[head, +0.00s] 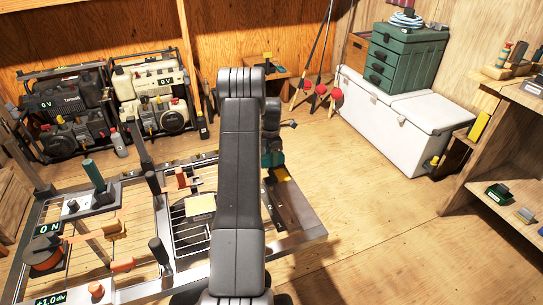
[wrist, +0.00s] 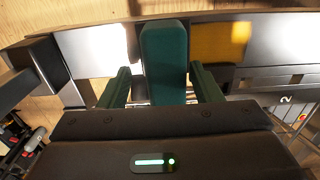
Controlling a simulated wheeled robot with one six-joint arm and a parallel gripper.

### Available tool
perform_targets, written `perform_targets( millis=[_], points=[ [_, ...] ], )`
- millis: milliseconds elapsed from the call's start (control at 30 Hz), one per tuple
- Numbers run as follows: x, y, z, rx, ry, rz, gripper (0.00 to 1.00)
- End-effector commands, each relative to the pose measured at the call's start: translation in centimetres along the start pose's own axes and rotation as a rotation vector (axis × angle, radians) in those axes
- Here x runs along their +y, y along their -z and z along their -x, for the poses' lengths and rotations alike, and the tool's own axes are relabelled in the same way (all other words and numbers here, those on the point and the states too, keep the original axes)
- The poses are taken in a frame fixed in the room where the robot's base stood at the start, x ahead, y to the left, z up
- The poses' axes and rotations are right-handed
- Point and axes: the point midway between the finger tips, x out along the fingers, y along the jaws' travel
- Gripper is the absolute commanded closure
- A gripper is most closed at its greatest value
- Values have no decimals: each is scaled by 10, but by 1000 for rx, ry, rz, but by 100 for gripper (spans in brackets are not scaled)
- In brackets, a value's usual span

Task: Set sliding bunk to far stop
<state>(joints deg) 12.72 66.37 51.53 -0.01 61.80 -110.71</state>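A teal upright handle (wrist: 164,55) stands between the two green fingers of my gripper (wrist: 161,84) in the wrist view. The fingers are apart, with a visible gap on the handle's left side and a very narrow one on its right. I take this handle to be on the sliding bunk, whose body is mostly hidden. A yellow pad (wrist: 220,43) lies just right of the handle on a metal surface. In the head view my gripper (head: 272,160) is low at the right end of the metal frame, partly behind my arm, beside the yellow pad (head: 281,174).
The metal frame (head: 305,225) carries several levers, including a green handle (head: 93,175) at left. A white chest (head: 400,112) stands at back right. Floor right of the frame is clear.

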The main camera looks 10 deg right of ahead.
Motion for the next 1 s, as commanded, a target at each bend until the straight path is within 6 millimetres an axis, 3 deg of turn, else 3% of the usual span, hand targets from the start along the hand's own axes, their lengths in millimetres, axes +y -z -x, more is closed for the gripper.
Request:
perform_targets(
  millis=[267, 700, 1000],
  points=[
    [0, 0, 12, 0, 0, 0, 42],
    [1, 0, 106, 0, -1, 0, 42],
    [1, 0, 136, 0, 0, 0, 42]
  ],
)
